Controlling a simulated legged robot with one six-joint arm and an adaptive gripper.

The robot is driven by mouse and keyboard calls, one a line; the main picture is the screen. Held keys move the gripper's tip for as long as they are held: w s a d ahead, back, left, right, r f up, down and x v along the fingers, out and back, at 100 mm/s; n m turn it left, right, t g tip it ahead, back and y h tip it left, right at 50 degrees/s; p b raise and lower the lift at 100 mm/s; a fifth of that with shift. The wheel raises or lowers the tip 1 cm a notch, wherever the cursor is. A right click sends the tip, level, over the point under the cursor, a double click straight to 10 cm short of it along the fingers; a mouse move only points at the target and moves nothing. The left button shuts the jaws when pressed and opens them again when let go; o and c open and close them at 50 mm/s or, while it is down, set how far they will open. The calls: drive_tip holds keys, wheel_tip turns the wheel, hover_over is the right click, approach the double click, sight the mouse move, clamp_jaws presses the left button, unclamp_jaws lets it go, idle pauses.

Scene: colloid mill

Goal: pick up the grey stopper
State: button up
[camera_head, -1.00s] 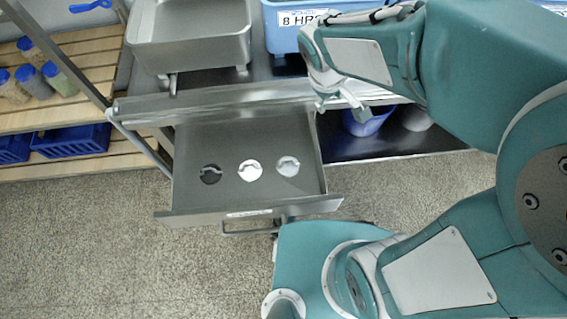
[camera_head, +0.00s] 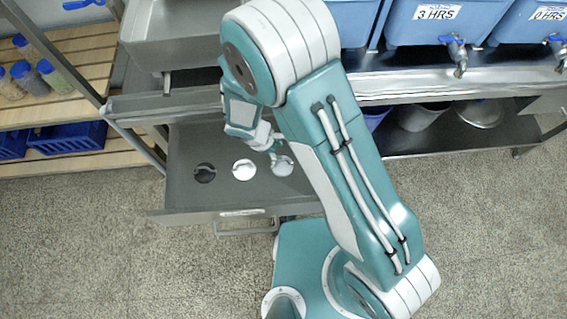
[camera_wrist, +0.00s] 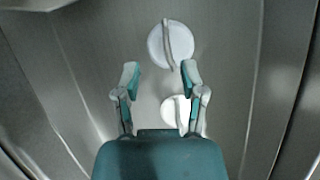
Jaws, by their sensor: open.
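The grey stopper (camera_head: 283,167) is a round disc with a raised handle, lying at the right in the open metal drawer (camera_head: 235,197). My gripper (camera_head: 275,147) is over that side of the drawer, partly overlapping the stopper in the head view. In the wrist view, the gripper (camera_wrist: 160,72) has its fingers apart with nothing between them. The upper disc there, just beyond the fingertips, appears to be the grey stopper (camera_wrist: 171,45). A white stopper (camera_head: 244,170) lies left of it. It seems to be the lower disc (camera_wrist: 174,108), partly hidden by a finger.
A dark stopper (camera_head: 204,173) lies at the drawer's left. The metal counter edge (camera_head: 160,103) runs above the drawer's back, close to my arm. Blue tubs (camera_head: 435,22) with taps stand on the counter at right. Shelves with jars (camera_head: 55,78) stand at left.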

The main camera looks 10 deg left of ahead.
sight(287, 160)
wheel_tip(287, 160, down, 3)
drive_tip(key=shift+w+d+r, duration=0.15)
drive_tip(key=x, duration=0.5)
drive_tip(key=shift+s+d+r, duration=0.1)
drive_tip(key=shift+s+d, duration=0.15)
drive_tip(key=shift+s, duration=0.1)
drive_tip(key=shift+a, duration=0.1)
clamp_jaws()
